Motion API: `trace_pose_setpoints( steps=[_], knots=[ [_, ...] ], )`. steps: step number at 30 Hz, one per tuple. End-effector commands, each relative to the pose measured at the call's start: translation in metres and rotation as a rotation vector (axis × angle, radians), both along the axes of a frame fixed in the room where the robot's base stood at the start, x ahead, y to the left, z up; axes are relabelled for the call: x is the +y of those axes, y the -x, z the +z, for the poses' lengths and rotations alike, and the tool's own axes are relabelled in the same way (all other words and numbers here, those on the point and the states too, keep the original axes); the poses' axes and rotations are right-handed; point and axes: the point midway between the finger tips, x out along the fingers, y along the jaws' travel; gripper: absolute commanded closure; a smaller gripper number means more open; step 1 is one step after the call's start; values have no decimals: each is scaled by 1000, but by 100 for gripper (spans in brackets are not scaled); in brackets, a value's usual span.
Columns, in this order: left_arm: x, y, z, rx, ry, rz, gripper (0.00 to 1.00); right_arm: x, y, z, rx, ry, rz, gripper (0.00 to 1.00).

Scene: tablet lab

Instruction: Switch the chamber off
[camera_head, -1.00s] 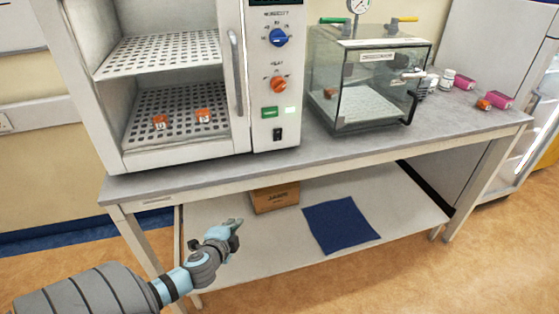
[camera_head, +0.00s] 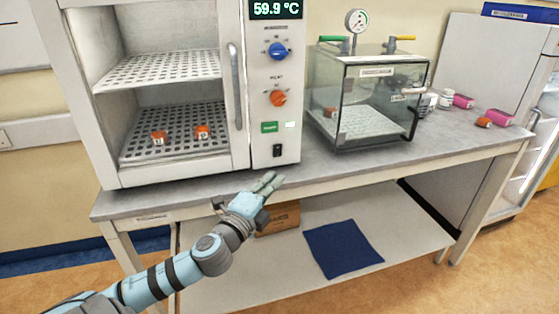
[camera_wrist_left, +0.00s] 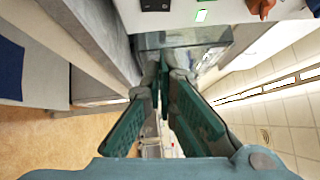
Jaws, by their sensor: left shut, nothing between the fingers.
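The chamber (camera_head: 187,175) is a white cabinet on the bench with two perforated shelves inside. Its control panel has a display reading 59.9 °C (camera_head: 276,9), a blue knob (camera_head: 279,50), an orange knob (camera_head: 278,98), a green label (camera_head: 269,127) beside a lit white patch, and a black rocker switch (camera_head: 278,150) at the bottom. The switch also shows at the top of the left wrist view (camera_wrist_left: 155,5). My left gripper (camera_head: 270,183) is shut and empty, just below and in front of the switch, apart from it. My right gripper is not in view.
Orange-capped vials (camera_head: 203,132) stand on the chamber's lower shelf. A clear vacuum box (camera_head: 365,100) with a gauge is to the right on the bench (camera_head: 430,145). Bottles and pink boxes (camera_head: 498,118) lie farther right. A blue cloth (camera_head: 343,249) and a carton (camera_head: 279,219) are on the lower shelf.

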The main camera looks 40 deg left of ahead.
Motion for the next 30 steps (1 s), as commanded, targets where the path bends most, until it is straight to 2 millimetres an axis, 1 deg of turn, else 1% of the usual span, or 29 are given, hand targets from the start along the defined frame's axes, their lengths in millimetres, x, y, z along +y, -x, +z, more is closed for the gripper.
trace_pose_setpoints(
  steps=[1,3,8,9,12,18,26,28,30],
  knots=[
    [2,-11,3,-7,7,1,100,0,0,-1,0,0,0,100],
    [5,-26,4,-6,7,2,100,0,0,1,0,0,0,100],
    [10,-60,8,-6,8,-1,100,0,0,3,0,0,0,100],
    [18,-63,7,-2,1,0,100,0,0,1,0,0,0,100],
    [30,-71,8,-1,1,-1,100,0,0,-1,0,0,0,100],
    [42,-79,10,0,1,-2,100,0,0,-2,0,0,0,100],
    [42,-79,10,0,2,-3,100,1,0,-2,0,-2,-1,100],
    [42,-79,12,2,4,-2,100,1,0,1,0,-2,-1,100],
    [43,-80,15,10,16,-2,100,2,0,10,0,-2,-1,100]
  ],
)
